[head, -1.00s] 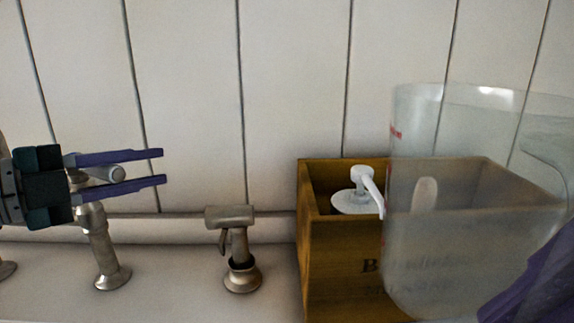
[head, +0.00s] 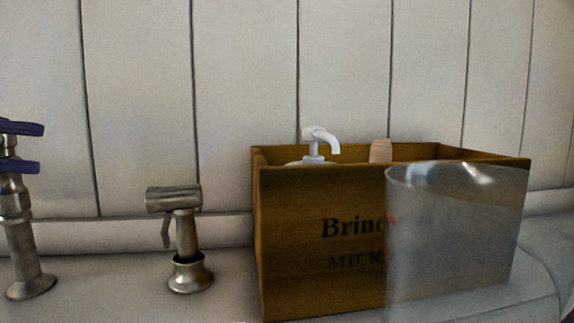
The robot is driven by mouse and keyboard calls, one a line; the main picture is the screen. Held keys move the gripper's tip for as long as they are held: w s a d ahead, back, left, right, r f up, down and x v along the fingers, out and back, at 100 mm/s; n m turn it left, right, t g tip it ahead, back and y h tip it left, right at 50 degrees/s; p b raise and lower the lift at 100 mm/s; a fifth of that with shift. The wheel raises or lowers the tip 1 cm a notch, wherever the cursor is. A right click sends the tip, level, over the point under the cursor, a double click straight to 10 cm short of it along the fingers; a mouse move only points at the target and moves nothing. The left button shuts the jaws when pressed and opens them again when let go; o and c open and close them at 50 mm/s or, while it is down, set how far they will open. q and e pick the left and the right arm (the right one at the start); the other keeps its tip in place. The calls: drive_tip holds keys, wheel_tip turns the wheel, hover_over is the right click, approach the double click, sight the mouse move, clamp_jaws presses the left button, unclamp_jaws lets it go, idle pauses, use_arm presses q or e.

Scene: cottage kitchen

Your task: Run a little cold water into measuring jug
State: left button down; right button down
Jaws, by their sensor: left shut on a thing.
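The clear measuring jug (head: 455,245) with red markings is at the lower right, in front of the wooden crate; its bottom is cut off or hard to make out. I cannot see water in it. My left gripper (head: 40,147) is at the left edge, its purple fingers one above the other, shut on the tap handle at the top of a metal tap post (head: 20,240). Most of this gripper is out of frame. My right gripper is not in view. The spout and sink are not in view.
A metal side sprayer (head: 182,235) stands in its holder between the tap post and the crate. The wooden crate (head: 300,240) holds a white pump bottle (head: 318,142) and a pinkish-tan item (head: 380,151). A white panelled wall closes the back.

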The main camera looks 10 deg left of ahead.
use_arm(q)
drive_tip(key=shift+s+a+f+g, duration=0.1)
drive_tip(key=shift+s+g, duration=0.05)
drive_tip(key=shift+g, duration=0.15)
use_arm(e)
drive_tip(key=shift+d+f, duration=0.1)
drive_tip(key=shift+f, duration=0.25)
use_arm(q)
drive_tip(key=c, duration=0.7)
unclamp_jaws()
drive_tip(key=shift+m, duration=0.3)
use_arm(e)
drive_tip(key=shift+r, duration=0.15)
